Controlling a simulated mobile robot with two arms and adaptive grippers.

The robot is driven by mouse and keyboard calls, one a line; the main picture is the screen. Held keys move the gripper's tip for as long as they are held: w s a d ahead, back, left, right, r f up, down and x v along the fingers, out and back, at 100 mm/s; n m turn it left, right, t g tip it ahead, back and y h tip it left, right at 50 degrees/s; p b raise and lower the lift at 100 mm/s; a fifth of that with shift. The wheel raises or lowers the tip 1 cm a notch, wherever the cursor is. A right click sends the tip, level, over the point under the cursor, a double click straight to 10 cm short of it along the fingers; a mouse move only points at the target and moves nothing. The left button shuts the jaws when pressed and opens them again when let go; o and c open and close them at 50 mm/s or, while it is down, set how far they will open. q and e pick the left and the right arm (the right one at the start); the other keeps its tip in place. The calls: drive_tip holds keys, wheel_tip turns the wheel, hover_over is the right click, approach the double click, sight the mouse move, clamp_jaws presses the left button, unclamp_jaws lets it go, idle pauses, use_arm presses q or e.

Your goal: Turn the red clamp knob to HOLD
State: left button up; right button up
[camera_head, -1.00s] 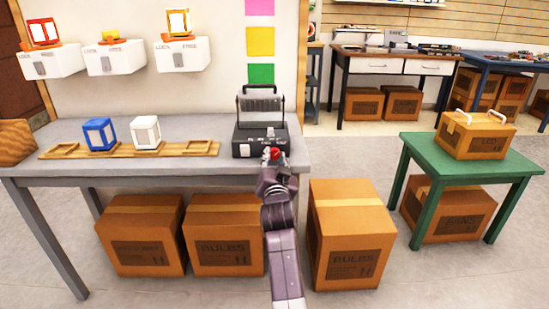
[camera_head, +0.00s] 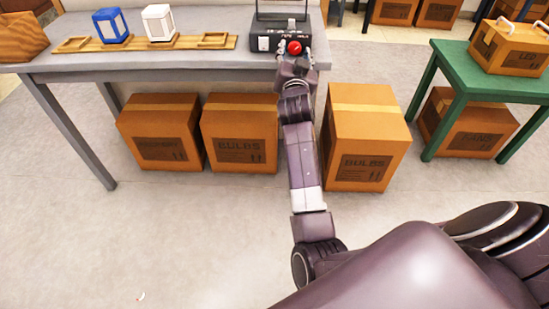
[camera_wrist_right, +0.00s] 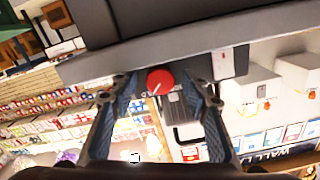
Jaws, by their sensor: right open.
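The red clamp knob (camera_head: 294,47) is on the front of a black box-like device (camera_head: 265,38) at the right end of the grey table. In the right wrist view the knob (camera_wrist_right: 160,81) is a round red disc with a pale line across it. My right gripper (camera_head: 295,58) is at the knob. In the right wrist view its two fingers (camera_wrist_right: 165,90) stand apart, one on each side of the knob, with gaps between. The label lettering beside the knob is too small to read surely. My left gripper is not in view.
Cardboard boxes (camera_head: 366,140) stand on the floor below. A green table (camera_head: 500,66) is at the right.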

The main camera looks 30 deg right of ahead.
drive_tip(key=shift+r+n, duration=0.1)
drive_tip(key=shift+n, duration=1.1)
drive_tip(key=n+p, duration=0.2)
drive_tip(key=n, duration=0.1)
drive_tip(key=shift+r, duration=0.1)
drive_tip(key=v, duration=0.8)
drive_tip(key=a+f+n+g+y+p, duration=0.1)
drive_tip(key=a+f+n+y+p, duration=0.2)
drive_tip(key=f, duration=0.4)
drive_tip(key=a+f+n+g+y+p, duration=0.1)
drive_tip(key=a+f+y+p, duration=0.2)
drive_tip(key=f, duration=0.4)
drive_tip(key=s+a+f+n+g+p, duration=0.1)
drive_tip(key=s+a+f+p, duration=0.1)
drive_tip(key=s+f+p, duration=0.2)
drive_tip(key=s+a+f+g+y+p, duration=0.1)
drive_tip(key=s+a+f+g+p, duration=0.1)
drive_tip(key=f, duration=0.8)
drive_tip(key=s+a+p, duration=0.1)
drive_tip(key=s+p, duration=0.1)
drive_tip(key=shift+s+a+f+n+g, duration=0.3)
drive_tip(key=shift+s+f+n, duration=0.05)
drive_tip(key=shift+f+n, duration=0.05)
